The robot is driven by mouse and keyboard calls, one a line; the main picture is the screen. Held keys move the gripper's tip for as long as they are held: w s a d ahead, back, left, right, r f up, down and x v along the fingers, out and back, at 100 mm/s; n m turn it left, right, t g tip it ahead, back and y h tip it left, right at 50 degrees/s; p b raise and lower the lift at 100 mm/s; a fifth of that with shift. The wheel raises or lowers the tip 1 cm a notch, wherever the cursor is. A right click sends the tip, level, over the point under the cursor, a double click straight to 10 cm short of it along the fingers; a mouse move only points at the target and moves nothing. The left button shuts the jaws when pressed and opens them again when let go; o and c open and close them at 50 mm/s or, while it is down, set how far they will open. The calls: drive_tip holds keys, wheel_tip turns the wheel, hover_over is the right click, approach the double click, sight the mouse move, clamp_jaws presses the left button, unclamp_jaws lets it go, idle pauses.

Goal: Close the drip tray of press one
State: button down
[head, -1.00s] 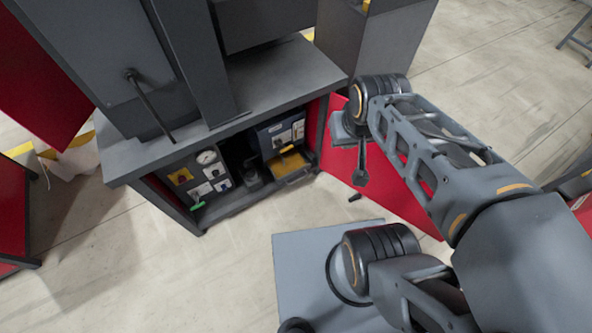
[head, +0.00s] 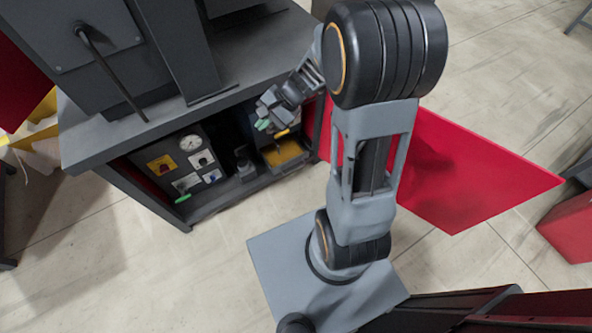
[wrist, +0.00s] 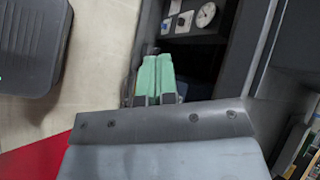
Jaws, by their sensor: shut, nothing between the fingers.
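The drip tray (head: 284,154) sits low in the right part of the press's open cabinet in the head view. Its yellow inside shows from above, so it appears pulled out; how far is hard to tell. My gripper (head: 262,125) is at the cabinet opening, above and slightly left of the tray, with no clear contact. In the wrist view my gripper's two green fingertips (wrist: 156,68) lie side by side, shut and empty. The tray cannot be made out in the wrist view.
A control panel with a round gauge (head: 191,143) and knobs stands left in the cabinet; the gauge also shows in the wrist view (wrist: 206,14). The worktop (head: 150,122) overhangs the opening. An open red door (head: 455,170) spreads to the right.

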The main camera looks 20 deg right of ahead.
drive_tip(key=w+d+f+m+t+y+b, duration=0.1)
drive_tip(key=w+d+f+m+b, duration=0.15)
drive_tip(key=f, duration=0.45)
drive_tip(key=w+d+f+m+t+y+b, duration=0.1)
drive_tip(key=w+f+m+t+b, duration=0.2)
drive_tip(key=f, duration=0.5)
drive_tip(key=m+t+h+b, duration=0.6)
drive_tip(key=m+h+b, duration=0.5)
drive_tip(key=m, duration=0.8)
approach(295, 160)
drive_tip(key=w+f+b, duration=0.1)
drive_tip(key=b, duration=0.1)
drive_tip(key=w+f+y+b, duration=0.1)
drive_tip(key=w+b, duration=0.1)
drive_tip(key=b, duration=0.1)
drive_tip(key=w+f+y+b, duration=0.1)
drive_tip(key=b, duration=0.1)
drive_tip(key=shift+w+d+f, duration=0.25)
drive_tip(key=shift+w+f, duration=0.05)
drive_tip(key=shift+w, duration=0.05)
drive_tip(key=shift+w+r+b, duration=0.15)
drive_tip(key=shift+w+b, duration=0.2)
drive_tip(key=shift+w, duration=0.35)
